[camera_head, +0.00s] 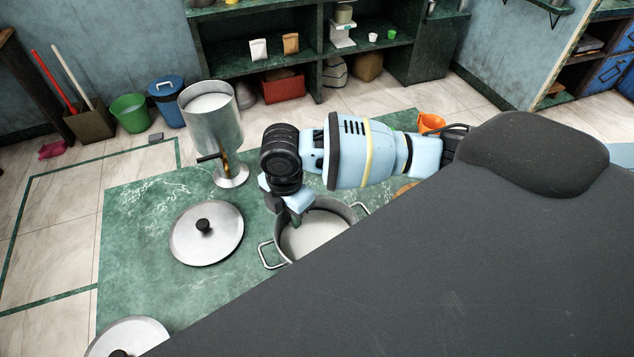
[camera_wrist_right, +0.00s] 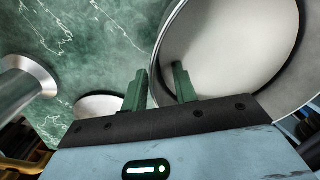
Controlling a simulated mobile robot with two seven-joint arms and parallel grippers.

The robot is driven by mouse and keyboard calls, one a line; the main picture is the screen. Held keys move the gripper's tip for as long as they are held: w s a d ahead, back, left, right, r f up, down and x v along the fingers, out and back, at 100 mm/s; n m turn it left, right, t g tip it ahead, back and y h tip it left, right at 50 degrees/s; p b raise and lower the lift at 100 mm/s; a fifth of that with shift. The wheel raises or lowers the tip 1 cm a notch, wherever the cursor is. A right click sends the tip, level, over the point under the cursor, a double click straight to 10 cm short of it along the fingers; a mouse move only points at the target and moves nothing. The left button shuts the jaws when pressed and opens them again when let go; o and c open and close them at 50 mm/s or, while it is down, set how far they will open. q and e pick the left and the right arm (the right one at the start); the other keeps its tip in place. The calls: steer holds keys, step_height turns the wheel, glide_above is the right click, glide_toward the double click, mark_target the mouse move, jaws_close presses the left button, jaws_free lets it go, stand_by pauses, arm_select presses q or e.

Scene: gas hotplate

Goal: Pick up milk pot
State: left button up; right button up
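The milk pot (camera_head: 335,209) is a steel pot with two loop handles and white milk in it. It stands on the green marble counter, partly hidden by my right arm and a dark grey shape in front. My right gripper (camera_head: 290,211) points down at the pot's left rim. In the right wrist view its two green fingers (camera_wrist_right: 160,88) are apart, one outside the pot (camera_wrist_right: 235,45) and one over its inside, with the rim between them. A gap shows between the fingers, so it looks open. My left gripper is not in view.
A steel lid (camera_head: 188,240) with a black knob lies left of the pot; another lid (camera_head: 125,336) is at the lower left. A tall steel dispenser (camera_head: 213,130) with white contents stands behind. An orange cup (camera_head: 430,122) is behind my arm.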

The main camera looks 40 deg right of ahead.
steer(key=shift+f, duration=0.4)
jaws_close()
steer(key=shift+r, duration=0.15)
stand_by(1.0)
